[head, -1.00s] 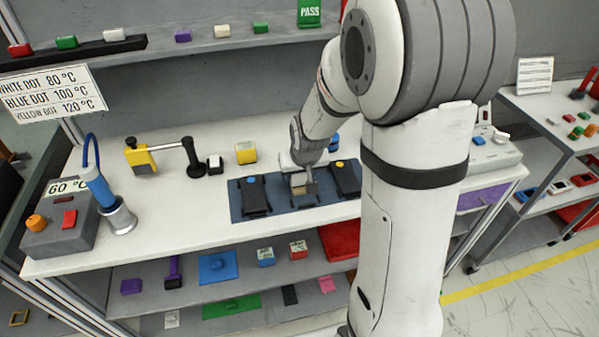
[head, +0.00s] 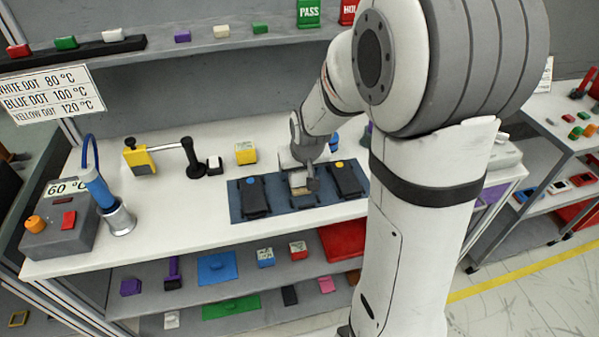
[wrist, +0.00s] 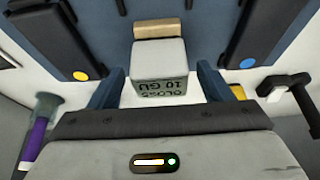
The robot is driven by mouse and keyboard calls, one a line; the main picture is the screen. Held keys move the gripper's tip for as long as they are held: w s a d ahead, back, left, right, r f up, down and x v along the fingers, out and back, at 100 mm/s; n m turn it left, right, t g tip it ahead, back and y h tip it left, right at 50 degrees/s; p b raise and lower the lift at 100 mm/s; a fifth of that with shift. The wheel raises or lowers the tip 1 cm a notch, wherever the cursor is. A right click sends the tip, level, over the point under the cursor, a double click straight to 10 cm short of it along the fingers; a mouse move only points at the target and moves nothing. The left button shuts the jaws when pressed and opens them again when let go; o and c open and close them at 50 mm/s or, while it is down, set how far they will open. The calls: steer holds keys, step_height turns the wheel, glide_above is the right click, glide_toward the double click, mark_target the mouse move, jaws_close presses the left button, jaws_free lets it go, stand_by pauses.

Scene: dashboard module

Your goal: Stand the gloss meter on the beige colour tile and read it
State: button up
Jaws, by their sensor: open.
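The gloss meter (wrist: 160,72) is a pale grey block between my fingers in the wrist view. Its face carries dark text, upside down there, that looks like "GLOSS 10 GU". The beige colour tile (wrist: 160,28) shows just beyond it; the meter hides part of it, so I cannot tell how fully the meter rests on it. My gripper (wrist: 162,80) is open, with one blue finger on each side of the meter and gaps visible. In the head view my gripper (head: 307,180) is low over the blue mat and largely covers the meter.
The blue mat (head: 290,214) also holds a black piece with a blue dot (head: 254,196) on the left and one with a yellow dot (head: 345,178) on the right. A yellow block (head: 245,152) and a black-handled tool (head: 192,158) stand behind. The bench front is clear.

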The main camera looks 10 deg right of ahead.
steer(key=v, duration=1)
steer(key=s+g, duration=0.1)
steer(key=s, duration=1.5)
steer(key=shift+s+r+g, duration=0.4)
steer(key=shift+r, duration=0.05)
